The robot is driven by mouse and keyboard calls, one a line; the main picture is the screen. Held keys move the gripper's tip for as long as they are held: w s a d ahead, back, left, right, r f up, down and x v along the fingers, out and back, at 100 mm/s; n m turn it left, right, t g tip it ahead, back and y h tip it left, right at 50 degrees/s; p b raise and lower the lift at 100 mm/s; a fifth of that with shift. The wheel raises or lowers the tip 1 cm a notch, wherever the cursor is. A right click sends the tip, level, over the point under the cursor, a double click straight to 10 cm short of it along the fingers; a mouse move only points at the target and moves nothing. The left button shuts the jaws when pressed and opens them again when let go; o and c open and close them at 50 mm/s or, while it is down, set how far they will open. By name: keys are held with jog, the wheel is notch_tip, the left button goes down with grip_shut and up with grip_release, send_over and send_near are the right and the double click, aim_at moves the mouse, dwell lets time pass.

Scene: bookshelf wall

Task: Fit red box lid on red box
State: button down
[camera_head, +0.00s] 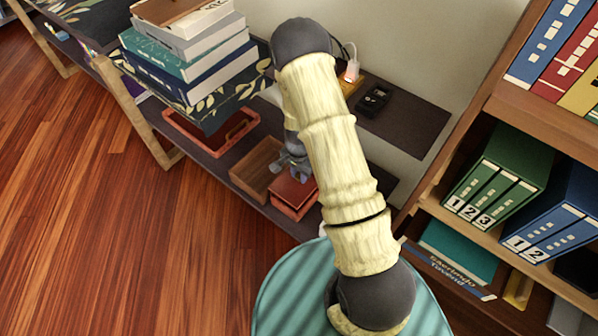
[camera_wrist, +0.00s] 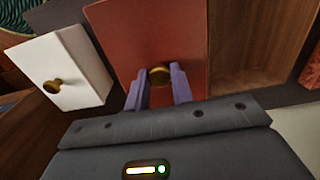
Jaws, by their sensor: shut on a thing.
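The red box lid (camera_wrist: 150,40) is a flat red panel with a round brass knob (camera_wrist: 159,74). My gripper (camera_wrist: 160,88) is shut on this knob, with one purple finger on each side of it. In the head view my gripper (camera_head: 297,174) points down at the lid (camera_head: 292,187). The lid is over the small red box (camera_head: 290,211) on the low shelf. They look lined up and very close, but I cannot tell whether the lid is fully seated. My arm hides part of the area to the right.
An open wooden box (camera_head: 254,182) stands just left of the red box. Bookshelves (camera_head: 515,115) stand at right.

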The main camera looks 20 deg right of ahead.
aim_at(299, 175)
jog(key=shift+f+b, duration=0.45)
jog(key=shift+f, duration=0.5)
jog(key=shift+p, duration=0.35)
dwell(0.6)
jog(key=shift+s, duration=0.1)
dwell(0.6)
jog(key=shift+f+b, duration=0.5)
jog(key=shift+f, duration=0.55)
jog(key=c, duration=1.1)
grip_release()
jog(key=shift+r, duration=0.1)
